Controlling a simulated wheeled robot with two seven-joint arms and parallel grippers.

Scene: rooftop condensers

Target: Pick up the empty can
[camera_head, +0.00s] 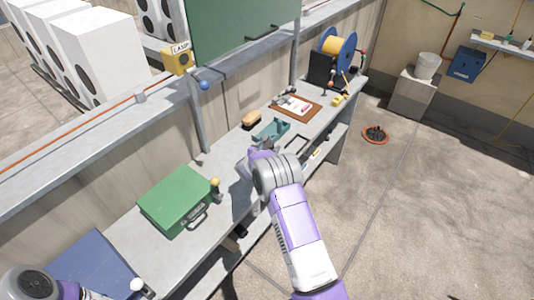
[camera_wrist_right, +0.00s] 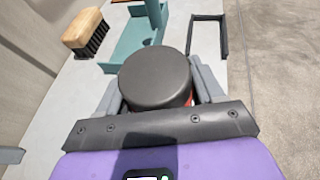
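A round can with a dark grey top (camera_wrist_right: 155,75) and a little red on its side sits between the two fingers of my right gripper (camera_wrist_right: 160,92) in the right wrist view. The fingers stand on both sides of it, close to its edge; I cannot tell whether they press on it. In the head view my right gripper (camera_head: 250,158) is over the grey bench (camera_head: 232,165), and my own wrist hides the can. Part of my left arm shows at the bottom left; its gripper is out of view.
A teal tray (camera_wrist_right: 135,40) and a wooden brush (camera_wrist_right: 87,32) lie just beyond the can. A dark frame (camera_wrist_right: 208,36) is to the right. A green case (camera_head: 178,198) and a blue panel (camera_head: 95,265) are nearer on the bench.

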